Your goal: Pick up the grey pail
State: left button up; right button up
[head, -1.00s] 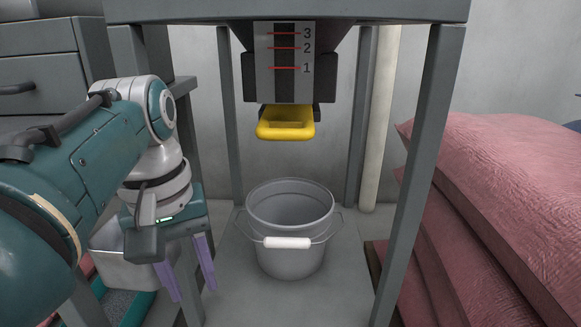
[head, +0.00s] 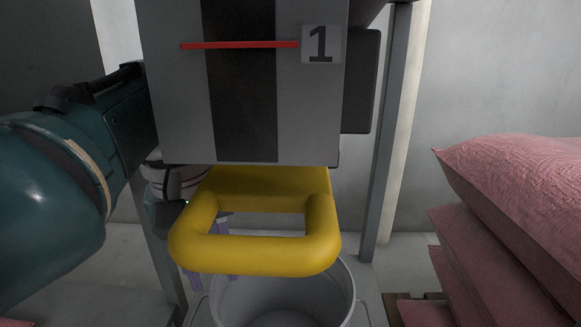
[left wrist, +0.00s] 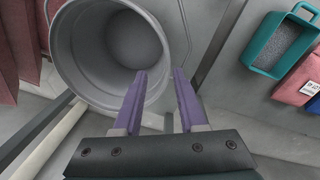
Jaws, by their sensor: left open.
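The grey pail (head: 340,295) stands upright below the hopper in the head view. The yellow handle covers part of it, and the bottom edge cuts it off. In the left wrist view the pail (left wrist: 125,45) is seen into its mouth and looks empty. My left gripper (left wrist: 159,72) is open, with its two purple fingers apart at the pail's near rim and nothing between them. I cannot tell whether they touch the rim. In the head view the fingers are mostly hidden behind the yellow handle. The pail's white grip is not visible. My right gripper is not in view.
The hopper panel (head: 240,110) with its red mark and the yellow handle (head: 270,258) hang close in front of my head camera. A grey frame leg (head: 384,140) stands behind. Pink sacks (head: 520,200) are stacked at right. A teal bin (left wrist: 283,48) shows in the wrist view.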

aim_at(225, 326)
pick_arm(q)
jog(key=shift+s+f+b, duration=0.3)
jog(key=shift+s+f, duration=0.25)
jog(key=shift+s, duration=0.15)
jog(key=f+b, duration=0.2)
jog(key=f, duration=0.1)
jog(key=f+b, duration=0.2)
jog(key=f, duration=0.1)
jog(key=f+b, duration=0.3)
jog(key=shift+w+d+f, duration=0.1)
jog(key=shift+w+d, duration=0.05)
jog(key=shift+d, duration=0.25)
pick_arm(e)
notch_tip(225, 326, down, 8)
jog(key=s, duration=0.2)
pick_arm(q)
grip_shut()
